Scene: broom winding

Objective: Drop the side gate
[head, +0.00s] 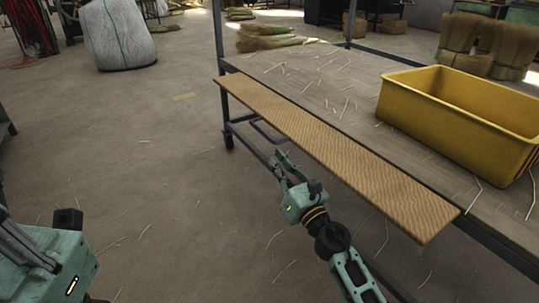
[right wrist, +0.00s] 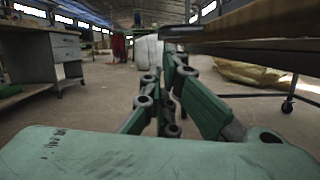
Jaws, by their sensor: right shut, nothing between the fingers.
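The side gate looks like the long brown ribbed board (head: 330,140) along the near-left edge of the cart's deck (head: 300,75). It lies about flat, level with the deck. My right gripper (head: 281,158) is shut and empty, just left of the board's edge and apparently lower than it. In the right wrist view my fingers (right wrist: 170,95) point away from the camera, and a dark underside with a wooden edge (right wrist: 265,48) hangs above them at the right. Any catch or hinge is hidden. Part of my left arm's end (head: 45,265) shows at the lower left; its fingertips cannot be made out.
The cart has metal posts (head: 219,35) and a caster (head: 229,138). A white sack (head: 118,35) stands farther back. The floor left of the cart is mostly clear.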

